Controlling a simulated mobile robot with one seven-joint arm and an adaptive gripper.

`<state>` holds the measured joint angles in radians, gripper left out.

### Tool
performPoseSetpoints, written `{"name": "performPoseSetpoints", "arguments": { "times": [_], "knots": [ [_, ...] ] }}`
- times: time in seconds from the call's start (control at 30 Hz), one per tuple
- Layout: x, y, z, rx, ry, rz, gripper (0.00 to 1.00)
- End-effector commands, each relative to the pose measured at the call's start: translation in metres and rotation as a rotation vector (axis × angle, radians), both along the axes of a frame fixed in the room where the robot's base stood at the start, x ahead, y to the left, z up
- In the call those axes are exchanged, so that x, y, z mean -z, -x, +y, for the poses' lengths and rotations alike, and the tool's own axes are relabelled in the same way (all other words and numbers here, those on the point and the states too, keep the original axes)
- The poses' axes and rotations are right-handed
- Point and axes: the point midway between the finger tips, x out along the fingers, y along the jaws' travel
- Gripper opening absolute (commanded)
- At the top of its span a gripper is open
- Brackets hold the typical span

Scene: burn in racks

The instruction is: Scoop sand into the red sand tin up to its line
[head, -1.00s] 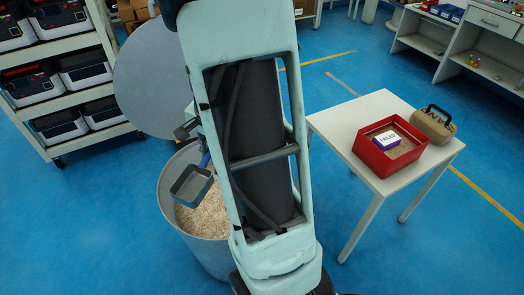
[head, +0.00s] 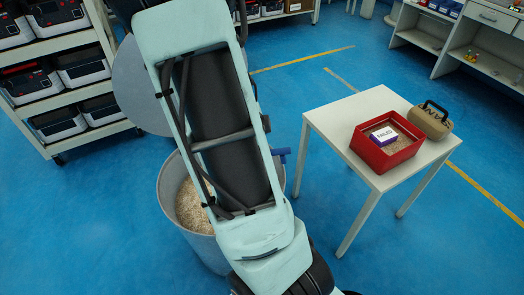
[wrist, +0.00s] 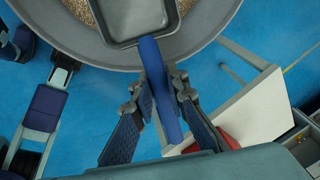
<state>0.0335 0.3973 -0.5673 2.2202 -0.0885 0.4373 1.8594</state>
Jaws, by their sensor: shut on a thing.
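The red sand tin (head: 359,147) stands on the white table at the right, with sand inside and a white-and-purple box (head: 384,136) marked FAILED lying on the sand. The grey sand bin (head: 205,250) stands on the floor left of the table, with pale sand (head: 190,210) in it. My gripper (wrist: 160,90) is shut on the blue handle of the scoop (wrist: 170,85). The scoop's grey pan is over the bin's rim in the wrist view, and the part in sight looks empty. In the head view my arm hides the gripper and most of the scoop; only a blue piece shows.
The white table (head: 335,125) also carries a tan case with a black handle (head: 432,122), close behind the tin. A round grey lid (head: 137,95) stands behind the bin. A rack of devices (head: 75,100) is at the left. Blue floor is free between bin and table.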

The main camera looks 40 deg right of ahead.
Motion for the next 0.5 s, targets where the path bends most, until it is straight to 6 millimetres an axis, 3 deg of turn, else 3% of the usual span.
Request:
{"name": "performPoseSetpoints", "arguments": {
  "times": [0.5],
  "knots": [
    [0.063, -0.012, 0.012, -0.009, 0.167, 0.164, 0.00]
  ]
}}
